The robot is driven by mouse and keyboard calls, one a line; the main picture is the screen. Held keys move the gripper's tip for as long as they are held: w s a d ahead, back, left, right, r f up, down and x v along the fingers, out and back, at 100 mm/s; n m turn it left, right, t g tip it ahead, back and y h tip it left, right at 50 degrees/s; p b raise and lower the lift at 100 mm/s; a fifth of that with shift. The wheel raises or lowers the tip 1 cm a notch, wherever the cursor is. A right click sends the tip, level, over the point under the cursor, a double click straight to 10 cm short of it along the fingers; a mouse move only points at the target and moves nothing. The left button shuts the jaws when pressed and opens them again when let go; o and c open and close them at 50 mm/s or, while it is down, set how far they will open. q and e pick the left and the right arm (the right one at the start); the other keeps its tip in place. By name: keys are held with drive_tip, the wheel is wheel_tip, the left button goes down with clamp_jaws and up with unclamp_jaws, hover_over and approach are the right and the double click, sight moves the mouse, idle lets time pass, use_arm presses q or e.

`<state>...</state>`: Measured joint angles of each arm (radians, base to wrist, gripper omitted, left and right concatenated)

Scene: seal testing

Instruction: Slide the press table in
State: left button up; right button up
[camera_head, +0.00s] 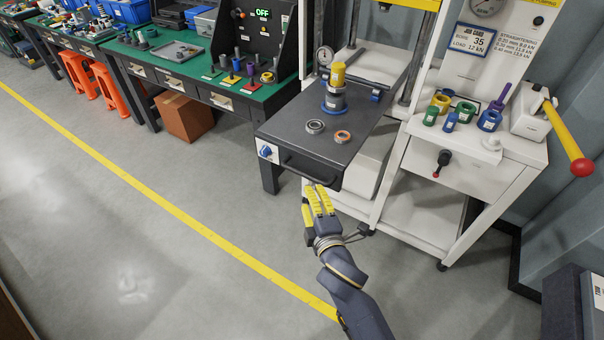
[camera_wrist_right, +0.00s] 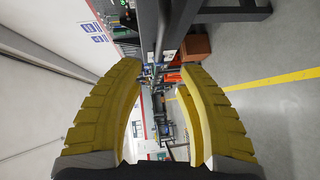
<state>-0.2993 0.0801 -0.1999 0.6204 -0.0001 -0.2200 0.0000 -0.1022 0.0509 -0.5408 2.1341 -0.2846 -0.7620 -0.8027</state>
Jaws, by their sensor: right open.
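The press table (camera_head: 285,112) is a dark grey slab pulled out from the white press frame. It carries a blue-and-grey fixture with a yellow top (camera_head: 335,88), a steel ring (camera_head: 315,127) and an orange-centred ring (camera_head: 342,136). A dark bar handle (camera_head: 300,172) runs along its front face. My right gripper (camera_head: 317,188), with yellow fingers, is at the front edge by the handle's right part. It is open. In the right wrist view, its fingers (camera_wrist_right: 160,70) stand apart around a dark bar; contact cannot be told. My left gripper is not in view.
Right of the table, a white bench (camera_head: 467,150) holds several coloured parts and a lever with a red knob (camera_head: 581,167). A green-topped workbench (camera_head: 190,75) stands on the left. The floor (camera_head: 150,235) in front is clear.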

sight(302, 172)
drive_tip(key=shift+x, duration=5.5)
drive_tip(key=shift+c, duration=0.3)
clamp_jaws()
